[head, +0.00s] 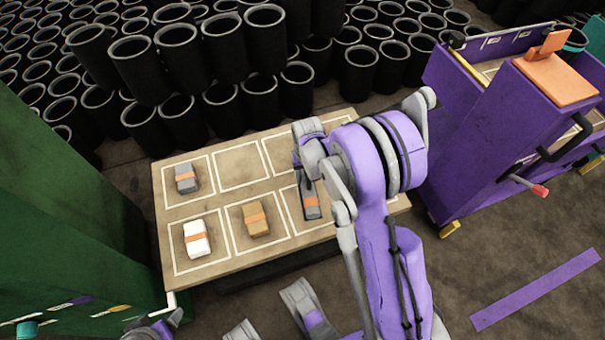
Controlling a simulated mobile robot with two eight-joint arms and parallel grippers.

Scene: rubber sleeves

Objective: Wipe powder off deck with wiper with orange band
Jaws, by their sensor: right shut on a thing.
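The deck (236,163) is a tan board with white-outlined squares. My right gripper (309,192) is over its right part, pointing down and shut on a dark grey wiper with an orange band (312,209). My arm partly hides both, and I cannot tell whether the wiper touches the deck. Other blocks with orange bands sit in their own squares: a grey one (186,184), a white one (195,246) and a tan one (257,227). I cannot make out any powder.
Black rubber sleeves (225,50) stand packed behind the deck. A green panel (60,190) rises at the left. A purple cart (490,120) with an orange pad (556,76) stands at the right. A purple strip (535,290) lies on the open floor.

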